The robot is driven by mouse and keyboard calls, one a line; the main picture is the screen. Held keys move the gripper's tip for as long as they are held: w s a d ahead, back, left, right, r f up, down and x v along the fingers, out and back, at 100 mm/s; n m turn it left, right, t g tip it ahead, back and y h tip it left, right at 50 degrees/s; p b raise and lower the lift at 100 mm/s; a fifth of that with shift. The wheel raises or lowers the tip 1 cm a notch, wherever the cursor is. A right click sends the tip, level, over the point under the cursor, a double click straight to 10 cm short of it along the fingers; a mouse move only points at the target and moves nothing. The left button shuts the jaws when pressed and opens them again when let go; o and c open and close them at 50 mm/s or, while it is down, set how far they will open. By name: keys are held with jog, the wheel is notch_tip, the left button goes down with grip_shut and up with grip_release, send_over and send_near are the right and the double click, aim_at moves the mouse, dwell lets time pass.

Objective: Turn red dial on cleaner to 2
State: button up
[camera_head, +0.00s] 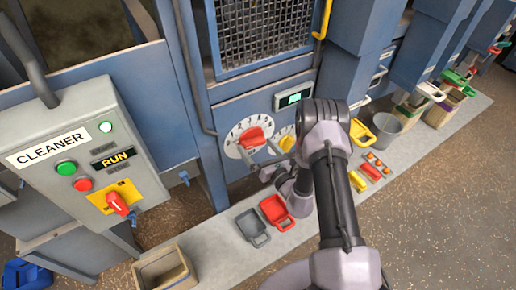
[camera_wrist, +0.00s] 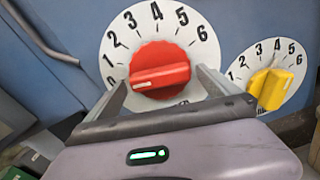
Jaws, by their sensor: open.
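The red dial (camera_wrist: 160,70) sits on a white round scale numbered from 0 to 6 in the wrist view. Its white mark is at the left end of the grip bar, toward the 0. My gripper (camera_wrist: 163,80) is open, with one finger at the left and one at the right of the dial. I cannot tell whether the fingers touch it. In the head view the red dial (camera_head: 251,138) is on the blue cleaner panel, and my gripper (camera_head: 264,153) is in front of it, partly hidden by my arm.
A yellow dial (camera_wrist: 272,88) on its own scale is close to the right. A control box (camera_head: 88,160) labelled CLEANER, with a red switch (camera_head: 118,203), stands at the left. Red (camera_head: 276,211) and grey (camera_head: 252,227) scoops lie on the ledge below.

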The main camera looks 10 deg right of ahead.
jog(key=c, duration=1.3)
jog(key=shift+o, duration=0.2)
jog(key=shift+m, duration=0.3)
jog(key=m, duration=0.4)
jog(key=shift+m+p, duration=0.3)
jog(key=shift+m, duration=2.2)
jog(key=o, duration=1.3)
jog(key=shift+c, duration=0.2)
jog(key=shift+s+p, duration=0.1)
jog(key=shift+p, duration=0.2)
